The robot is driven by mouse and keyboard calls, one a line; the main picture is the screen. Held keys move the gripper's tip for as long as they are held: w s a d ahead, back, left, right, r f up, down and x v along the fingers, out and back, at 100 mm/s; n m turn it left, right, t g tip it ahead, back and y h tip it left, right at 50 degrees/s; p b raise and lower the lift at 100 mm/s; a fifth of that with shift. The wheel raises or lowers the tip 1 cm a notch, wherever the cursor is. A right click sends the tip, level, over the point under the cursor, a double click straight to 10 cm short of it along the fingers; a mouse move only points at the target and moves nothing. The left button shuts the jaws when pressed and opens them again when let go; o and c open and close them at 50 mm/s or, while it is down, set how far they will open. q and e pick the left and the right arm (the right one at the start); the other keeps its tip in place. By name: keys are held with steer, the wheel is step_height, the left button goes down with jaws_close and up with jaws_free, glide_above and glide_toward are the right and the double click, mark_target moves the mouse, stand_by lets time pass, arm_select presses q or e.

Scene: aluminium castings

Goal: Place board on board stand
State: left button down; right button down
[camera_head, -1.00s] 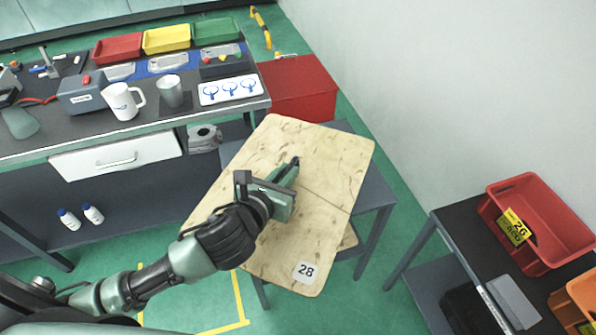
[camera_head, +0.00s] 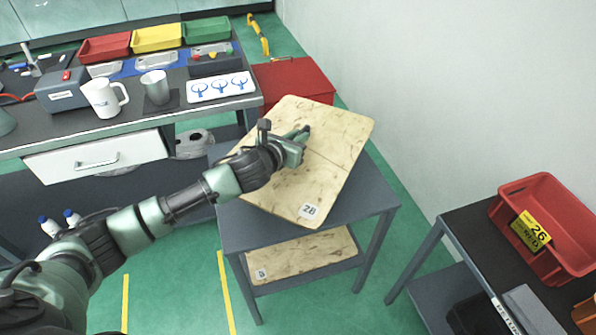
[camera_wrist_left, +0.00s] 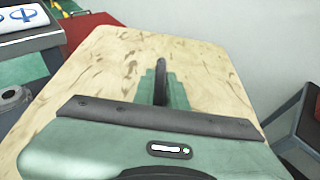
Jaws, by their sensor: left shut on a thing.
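A second wooden board (camera_head: 300,255) lies on the stand's lower shelf. My right gripper is not in view.
A workbench (camera_head: 140,122) with a mug (camera_head: 103,98), a metal cup (camera_head: 156,87) and coloured trays stands at the back left. A red box (camera_head: 293,82) is behind the stand. A dark table (camera_head: 462,228) with a red bin (camera_head: 545,225) is at the right. Green floor lies between.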

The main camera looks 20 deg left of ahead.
mark_target(278, 187)
arm_select(q)
step_height(278, 187, down, 7)
steer(key=shift+w+d+f+b, duration=0.1)
steer(key=shift+b, duration=0.35)
steer(key=shift+f+b, duration=0.45)
steer(key=shift+f, duration=1.95)
steer(key=shift+f, duration=0.1)
steer(key=c, duration=1.5)
jaws_free()
steer(key=shift+f, duration=0.1)
steer(key=shift+o, duration=0.2)
steer(key=shift+s, duration=0.25)
steer(key=v, duration=1.2)
steer(key=shift+w+p, duration=0.15)
steer(key=shift+p, duration=0.25)
